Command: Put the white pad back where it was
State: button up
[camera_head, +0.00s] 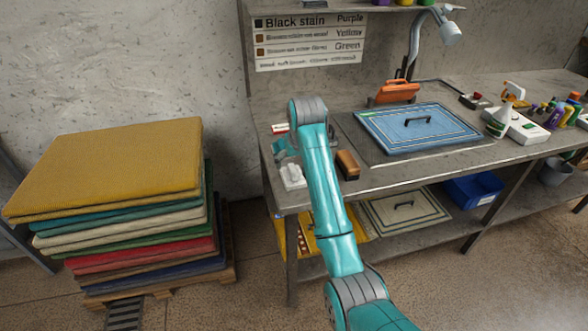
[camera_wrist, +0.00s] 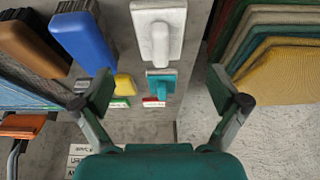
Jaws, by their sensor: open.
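The white pad (camera_head: 292,176) lies on the bench top at its front left corner, left of my arm. In the wrist view the white pad (camera_wrist: 158,30) shows at the top centre, with a raised white grip on it. My gripper (camera_wrist: 165,98) is open, its two fingers wide apart and nothing between them in its grasp. It is above the bench, apart from the white pad. A smaller teal pad (camera_wrist: 161,82) lies beside the white one, in line with the gap between the fingers. My arm hides part of this area in the head view.
A blue-handled brush (camera_wrist: 83,38) and a brown brush (camera_wrist: 32,50) lie left of the white pad in the wrist view. A blue mat (camera_head: 420,128) lies on the bench. A stack of coloured rugs (camera_head: 115,170) stands left of the bench, with a gap between.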

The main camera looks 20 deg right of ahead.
jog(key=shift+v, duration=2.3)
